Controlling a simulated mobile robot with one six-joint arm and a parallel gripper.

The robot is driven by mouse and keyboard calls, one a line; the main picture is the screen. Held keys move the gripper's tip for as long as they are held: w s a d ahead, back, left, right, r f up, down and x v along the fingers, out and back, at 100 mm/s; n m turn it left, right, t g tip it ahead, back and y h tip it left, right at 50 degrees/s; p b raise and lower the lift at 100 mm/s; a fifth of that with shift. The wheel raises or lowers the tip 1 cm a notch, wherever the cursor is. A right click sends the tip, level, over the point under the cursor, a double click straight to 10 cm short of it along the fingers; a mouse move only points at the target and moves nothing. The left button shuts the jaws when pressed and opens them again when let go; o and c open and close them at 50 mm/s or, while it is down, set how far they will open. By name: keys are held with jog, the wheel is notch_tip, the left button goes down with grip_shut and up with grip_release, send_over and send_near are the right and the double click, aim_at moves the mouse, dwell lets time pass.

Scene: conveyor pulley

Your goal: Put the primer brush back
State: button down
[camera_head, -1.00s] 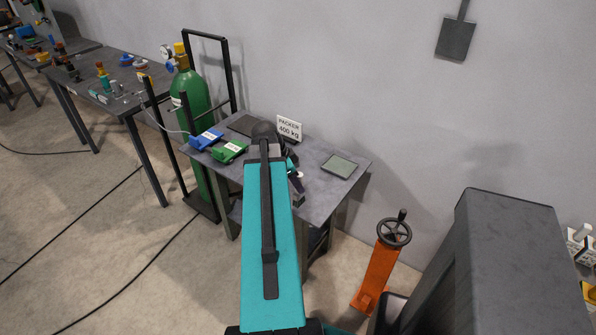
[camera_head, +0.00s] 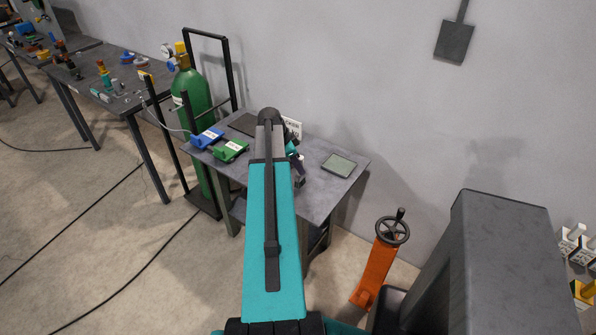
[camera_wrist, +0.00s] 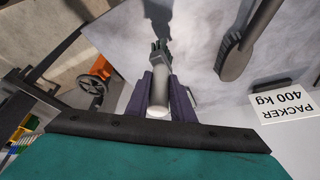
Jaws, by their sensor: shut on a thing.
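My gripper (camera_wrist: 160,92) has two dark purple fingers, shut on a pale grey cylinder with a white rounded end, which I take to be the primer brush (camera_wrist: 158,98). Its far end looks dark green and jagged. In the head view my gripper (camera_head: 299,165) is small, above the grey table (camera_head: 318,200), just right of my teal arm. A dark block-like end shows below the fingers there. The arm hides part of the tabletop. I cannot tell from the views how high the held thing is above the table.
A blue block (camera_head: 207,138) and a green block (camera_head: 231,150) lie on the table's left side. A grey-green pad (camera_head: 339,165) lies at right. The PACKER sign (camera_wrist: 284,104) stands behind. A green cylinder (camera_head: 194,98) is left, an orange handwheel stand (camera_head: 378,268) right.

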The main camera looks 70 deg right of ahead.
jog(key=shift+d+f, duration=0.15)
dwell(0.3)
jog(key=shift+f+p, duration=0.75)
jog(key=shift+f, duration=0.9)
jog(key=shift+f, duration=0.15)
jog(key=c, duration=1.5)
grip_release()
jog(key=shift+c, duration=0.2)
jog(key=shift+r, duration=0.25)
jog(key=b+v, duration=0.3)
jog(key=v, duration=0.9)
jog(key=shift+f, duration=0.1)
